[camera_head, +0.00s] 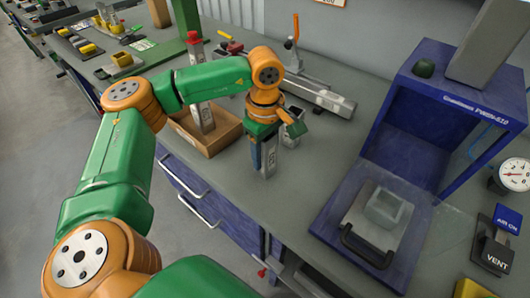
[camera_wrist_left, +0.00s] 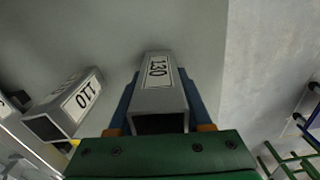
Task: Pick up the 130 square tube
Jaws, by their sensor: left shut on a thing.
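The 130 square tube (camera_wrist_left: 158,97) is a grey hollow metal tube with a white "130" label. In the wrist view it lies between the two blue fingers of my left gripper (camera_wrist_left: 157,85), which is shut on it. In the head view the left gripper (camera_head: 264,150) points down near the table's front edge, with the tube (camera_head: 269,160) upright between its fingers. I cannot tell whether the tube's lower end touches the table. My right gripper is not in view.
A tube labelled 110 (camera_wrist_left: 62,107) stands close beside, left in the wrist view. A clamp fixture (camera_head: 320,95) lies behind. A blue press frame (camera_head: 405,150) with a grey block (camera_head: 387,208) stands right.

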